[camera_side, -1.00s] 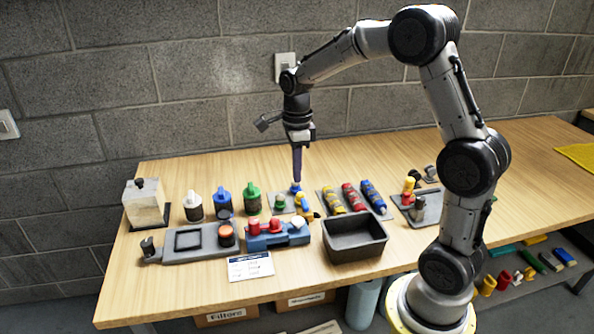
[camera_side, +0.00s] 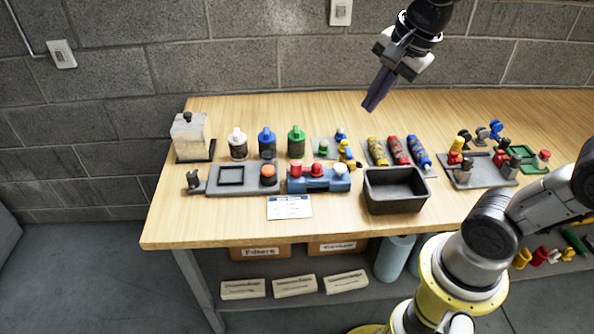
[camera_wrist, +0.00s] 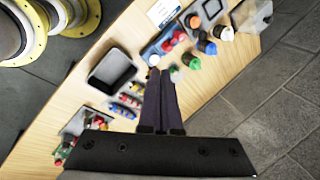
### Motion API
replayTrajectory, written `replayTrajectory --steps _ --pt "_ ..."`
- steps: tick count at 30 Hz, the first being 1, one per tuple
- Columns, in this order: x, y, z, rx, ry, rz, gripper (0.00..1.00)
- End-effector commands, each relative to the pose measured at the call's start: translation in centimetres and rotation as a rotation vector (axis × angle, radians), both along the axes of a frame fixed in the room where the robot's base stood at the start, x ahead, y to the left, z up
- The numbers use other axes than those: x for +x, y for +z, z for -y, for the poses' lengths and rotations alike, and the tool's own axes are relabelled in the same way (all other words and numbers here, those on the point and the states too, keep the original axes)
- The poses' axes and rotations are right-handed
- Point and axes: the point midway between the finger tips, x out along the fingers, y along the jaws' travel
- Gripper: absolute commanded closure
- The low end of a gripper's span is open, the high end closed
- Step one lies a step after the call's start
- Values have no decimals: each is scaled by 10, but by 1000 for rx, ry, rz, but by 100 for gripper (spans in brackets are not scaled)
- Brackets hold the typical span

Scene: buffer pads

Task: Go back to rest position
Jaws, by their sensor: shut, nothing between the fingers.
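My gripper (camera_side: 371,104) is raised above the back of the wooden table (camera_side: 215,225), against the grey block wall. Its two long dark purple fingers are together with nothing between them. They point down and to the left, clear of everything on the table. The wrist view also shows the shut fingers (camera_wrist: 164,88), with the table top well below them.
On the table are a grey bin (camera_side: 395,205), a blue block with knobs (camera_side: 318,184), a grey plate (camera_side: 215,184), a white bottle (camera_side: 238,145), a blue bottle (camera_side: 267,145), a green bottle (camera_side: 296,144), several coloured tubes and a right-hand tray (camera_side: 480,175). The air around my gripper is free.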

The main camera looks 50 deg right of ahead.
Motion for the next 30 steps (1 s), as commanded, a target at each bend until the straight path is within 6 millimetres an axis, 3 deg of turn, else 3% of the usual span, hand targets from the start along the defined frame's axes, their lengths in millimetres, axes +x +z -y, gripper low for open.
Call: replayTrajectory --steps 1,6,12,18,21,30 --pt "-17 2 -6 -45 120 29 100" --pt "-61 -4 -18 -217 517 87 100" --pt "-95 -24 -23 -424 950 106 100" --pt "-106 -44 -23 -567 1284 68 100" --pt "-105 -44 -23 -615 1379 66 100" --pt "-105 -43 -23 -645 1440 64 100"
